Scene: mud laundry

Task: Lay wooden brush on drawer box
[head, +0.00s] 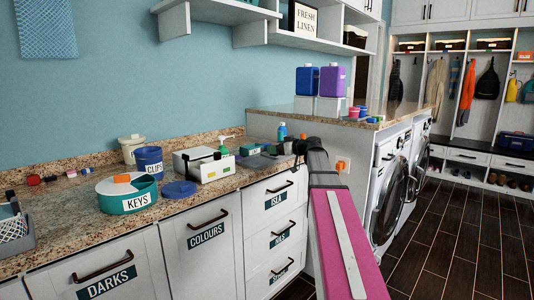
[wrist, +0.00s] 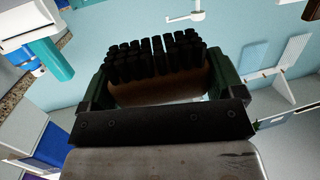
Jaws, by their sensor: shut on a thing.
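The wooden brush (wrist: 155,94) has a brown body and rows of black bristles. It fills the space between the jaws of my gripper (wrist: 160,88) in the wrist view, and the jaws are shut on it. In the head view my gripper (head: 298,148) is above the right part of the counter, and the brush is too small and dark there to make out clearly. A white box with a label on its front (head: 222,167), apparently the drawer box, stands on the counter left of my gripper. A green item is on or beside it.
A teal KEYS tub (head: 127,200), a blue CLIPS cup (head: 148,160) and a blue round lid (head: 179,189) stand left of the box on the granite counter (head: 75,218). A blue bottle (head: 282,131) stands behind. Shelves (head: 320,43) hang above. Washers are at right.

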